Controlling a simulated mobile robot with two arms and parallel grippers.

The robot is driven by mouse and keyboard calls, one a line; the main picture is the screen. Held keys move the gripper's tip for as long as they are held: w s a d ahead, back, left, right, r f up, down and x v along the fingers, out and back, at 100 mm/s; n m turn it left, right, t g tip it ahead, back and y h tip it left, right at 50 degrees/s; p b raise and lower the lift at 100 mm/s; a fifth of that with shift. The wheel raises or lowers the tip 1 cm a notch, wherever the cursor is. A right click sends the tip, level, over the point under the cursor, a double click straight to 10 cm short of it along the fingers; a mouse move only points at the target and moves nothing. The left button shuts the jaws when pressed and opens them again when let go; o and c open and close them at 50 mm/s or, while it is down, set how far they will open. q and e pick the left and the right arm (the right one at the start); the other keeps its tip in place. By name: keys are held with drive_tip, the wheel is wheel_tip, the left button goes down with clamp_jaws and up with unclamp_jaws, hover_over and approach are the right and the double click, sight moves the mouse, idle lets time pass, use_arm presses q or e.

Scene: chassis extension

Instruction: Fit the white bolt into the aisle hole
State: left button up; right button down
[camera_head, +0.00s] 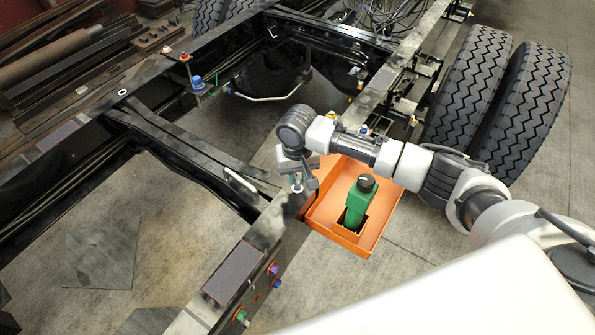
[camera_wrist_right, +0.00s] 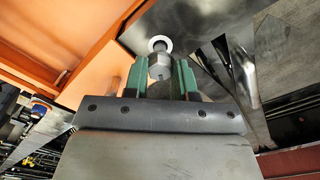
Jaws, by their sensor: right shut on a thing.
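My right gripper (camera_head: 303,181) is over the near black chassis rail, beside the orange tray. In the right wrist view its green fingers (camera_wrist_right: 160,78) are shut on the white bolt (camera_wrist_right: 159,68), a pale grey-white cylinder. A white ring (camera_wrist_right: 160,42) shows just beyond the bolt; I cannot tell whether it is the bolt's flange or a ring around a hole. In the head view the bolt (camera_head: 297,188) shows small below the gripper, at the rail's top. Whether it touches the rail is unclear. The aisle hole cannot be made out for sure. My left gripper is not in view.
The orange tray (camera_head: 325,222) holds a green tool with a black cap (camera_head: 357,203). A white-ringed spot (camera_head: 122,92) lies on the far rail. Coloured bolts (camera_head: 197,82) sit along the rails. Big tyres (camera_head: 505,95) stand at the right. A white rod (camera_head: 240,181) lies at the crossmember.

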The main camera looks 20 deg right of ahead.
sight(297, 175)
drive_tip(key=shift+f+b, duration=0.65)
drive_tip(key=shift+f, duration=0.95)
drive_tip(key=c, duration=0.8)
unclamp_jaws()
drive_tip(key=r+b, duration=0.1)
drive_tip(key=r, duration=0.4)
drive_tip(key=r+b, duration=0.1)
drive_tip(key=r, duration=0.4)
drive_tip(key=shift+a+r, duration=0.2)
drive_tip(key=shift+r, duration=0.2)
